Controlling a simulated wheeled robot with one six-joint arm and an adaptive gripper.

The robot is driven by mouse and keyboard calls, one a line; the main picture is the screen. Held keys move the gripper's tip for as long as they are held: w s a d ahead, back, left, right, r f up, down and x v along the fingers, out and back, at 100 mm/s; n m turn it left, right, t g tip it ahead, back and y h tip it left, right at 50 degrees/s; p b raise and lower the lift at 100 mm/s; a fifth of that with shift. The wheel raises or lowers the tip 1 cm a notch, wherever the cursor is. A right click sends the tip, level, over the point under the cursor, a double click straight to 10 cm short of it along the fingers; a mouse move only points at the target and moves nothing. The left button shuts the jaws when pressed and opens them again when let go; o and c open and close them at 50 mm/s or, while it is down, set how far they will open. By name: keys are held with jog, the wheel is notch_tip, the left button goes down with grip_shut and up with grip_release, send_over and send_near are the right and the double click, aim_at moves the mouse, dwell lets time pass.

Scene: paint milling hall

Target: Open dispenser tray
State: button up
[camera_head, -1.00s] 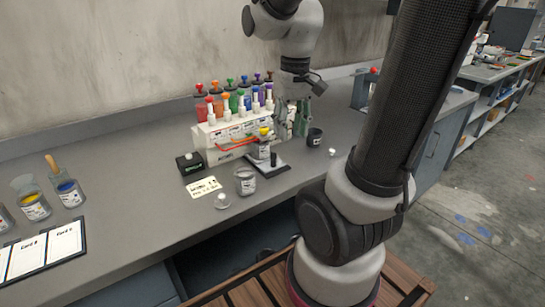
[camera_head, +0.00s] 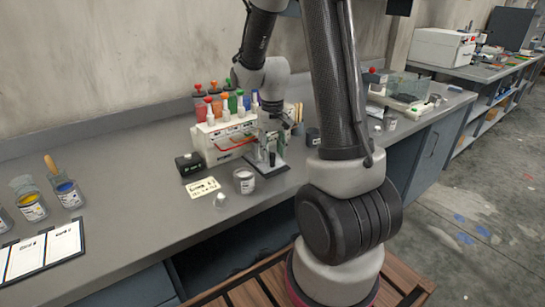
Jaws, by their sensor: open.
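The white paint dispenser (camera_head: 218,135) stands on the grey bench against the wall, with coloured-cap bottles on top and behind. A red loop-like part (camera_head: 235,144) shows on its front; I cannot tell whether it belongs to a tray. I cannot tell whether any tray is open. My gripper (camera_head: 271,154) points down at the dispenser's right front, with its fingers apart over a dark flat plate (camera_head: 272,169). A small dark upright thing shows at the fingers. My gripper and wrist hide the dispenser's right end.
A grey cup (camera_head: 244,181), a small white-topped thing (camera_head: 220,201), a white card (camera_head: 202,187) and a black box (camera_head: 190,164) stand or lie in front. A dark cup (camera_head: 313,137) is to the right. Glass jars (camera_head: 68,191) and cards are far left.

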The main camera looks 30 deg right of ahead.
jog(key=shift+f, duration=1.3)
grip_shut()
